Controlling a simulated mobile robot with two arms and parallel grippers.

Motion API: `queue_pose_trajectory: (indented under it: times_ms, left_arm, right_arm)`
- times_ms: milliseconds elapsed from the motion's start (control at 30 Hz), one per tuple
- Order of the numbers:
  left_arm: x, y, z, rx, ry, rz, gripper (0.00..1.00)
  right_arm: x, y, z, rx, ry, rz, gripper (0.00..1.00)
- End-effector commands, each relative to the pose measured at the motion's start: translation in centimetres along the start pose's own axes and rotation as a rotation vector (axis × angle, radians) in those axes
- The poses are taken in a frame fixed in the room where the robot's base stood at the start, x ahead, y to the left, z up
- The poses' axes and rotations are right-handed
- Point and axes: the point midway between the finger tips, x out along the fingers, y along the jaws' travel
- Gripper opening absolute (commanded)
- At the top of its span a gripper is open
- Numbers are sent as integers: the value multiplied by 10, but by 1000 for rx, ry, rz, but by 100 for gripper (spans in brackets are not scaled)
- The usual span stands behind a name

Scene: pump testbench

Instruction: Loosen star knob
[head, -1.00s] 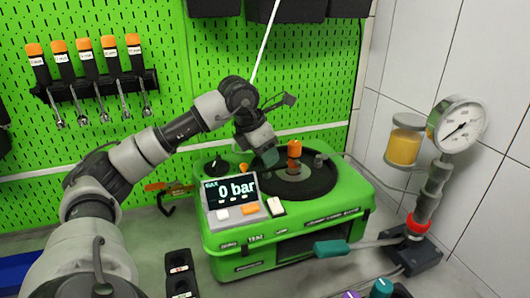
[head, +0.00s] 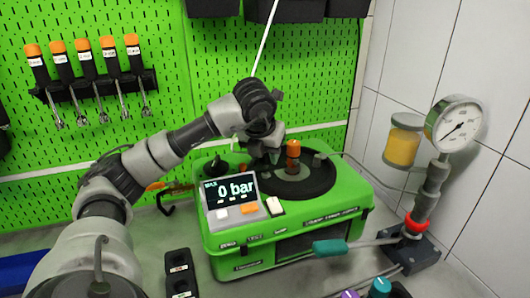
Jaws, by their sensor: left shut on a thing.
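The green pump testbench (head: 290,235) stands on the table, with a dark round plate (head: 300,186) on top. An orange-topped post (head: 293,150) rises from the plate. My left gripper (head: 273,158) points down at the plate's back left edge, just left of the post. It is shut on a small part there, which by its place is the star knob; the gripper hides its shape. A small grey knob (head: 318,160) shows on the plate's right side. My right gripper is out of view.
The display (head: 232,190) reads 0 bar. A teal-handled lever (head: 330,247) sticks out in front. A pressure gauge (head: 455,122) and amber filter bowl (head: 403,145) stand at right. Orange-handled tools (head: 85,65) hang on the pegboard. A black holder (head: 180,275) stands front left.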

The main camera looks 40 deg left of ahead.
Motion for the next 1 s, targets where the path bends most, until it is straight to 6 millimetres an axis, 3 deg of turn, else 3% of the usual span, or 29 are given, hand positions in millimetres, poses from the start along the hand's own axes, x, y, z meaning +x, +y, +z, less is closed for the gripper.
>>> queue_pose_trajectory:
  times_ms: [567, 600, 733, 1000]
  left_arm:
    - [-2, 0, 1, -30, -5, 10, 15]
    - [-2, 0, 1, -30, -5, 10, 44]
    - [-1, 0, 1, -29, -3, 10, 64]
    - [-1, 0, 0, -27, -1, 10, 64]
  right_arm:
    - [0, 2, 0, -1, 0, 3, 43]
    - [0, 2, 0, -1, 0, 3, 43]
    - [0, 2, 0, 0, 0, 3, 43]
    - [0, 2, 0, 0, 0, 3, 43]
